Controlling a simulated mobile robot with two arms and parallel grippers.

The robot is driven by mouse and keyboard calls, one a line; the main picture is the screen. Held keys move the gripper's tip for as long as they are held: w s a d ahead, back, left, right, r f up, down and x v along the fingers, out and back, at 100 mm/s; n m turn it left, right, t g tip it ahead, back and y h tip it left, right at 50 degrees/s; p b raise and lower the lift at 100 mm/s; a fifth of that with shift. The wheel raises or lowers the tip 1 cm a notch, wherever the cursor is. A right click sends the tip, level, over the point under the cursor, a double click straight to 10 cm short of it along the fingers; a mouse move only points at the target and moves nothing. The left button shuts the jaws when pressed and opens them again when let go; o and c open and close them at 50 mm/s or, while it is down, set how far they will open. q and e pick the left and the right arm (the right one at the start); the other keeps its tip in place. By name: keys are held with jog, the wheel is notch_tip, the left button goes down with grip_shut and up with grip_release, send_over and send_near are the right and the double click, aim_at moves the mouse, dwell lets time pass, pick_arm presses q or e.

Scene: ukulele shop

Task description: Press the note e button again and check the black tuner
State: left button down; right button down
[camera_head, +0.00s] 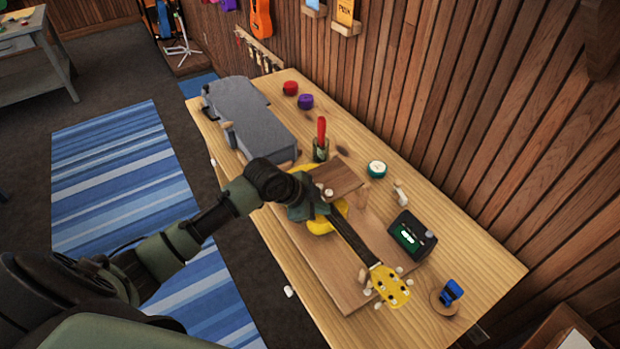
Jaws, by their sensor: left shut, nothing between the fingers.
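The black tuner (412,234) stands on the wooden workbench at the right, with a small lit green display too small to read. A yellow ukulele (389,287) lies on a brown board, its headstock toward the front right. My left gripper (312,209) is shut and empty, over the ukulele's body, and hides part of it. I cannot tell whether it touches the ukulele. No button labelled note e can be made out. My right gripper is not in view.
The workbench (480,262) runs along a wood-panelled wall. A grey case (250,115), red (290,88) and purple (306,101) round items, a red-handled tool in a holder (321,150), a green-and-white round item (377,169) and a blue item (452,291) on a round stand are on it.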

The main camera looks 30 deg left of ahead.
pick_arm(q)
jog(key=w+a+r+m+t, duration=0.1)
jog(key=w+a+r+t, duration=0.1)
jog(key=w+a+r, duration=0.6)
jog(key=shift+w+a+r, duration=0.15)
jog(key=shift+w+a, duration=0.75)
jog(key=shift+w, duration=0.15)
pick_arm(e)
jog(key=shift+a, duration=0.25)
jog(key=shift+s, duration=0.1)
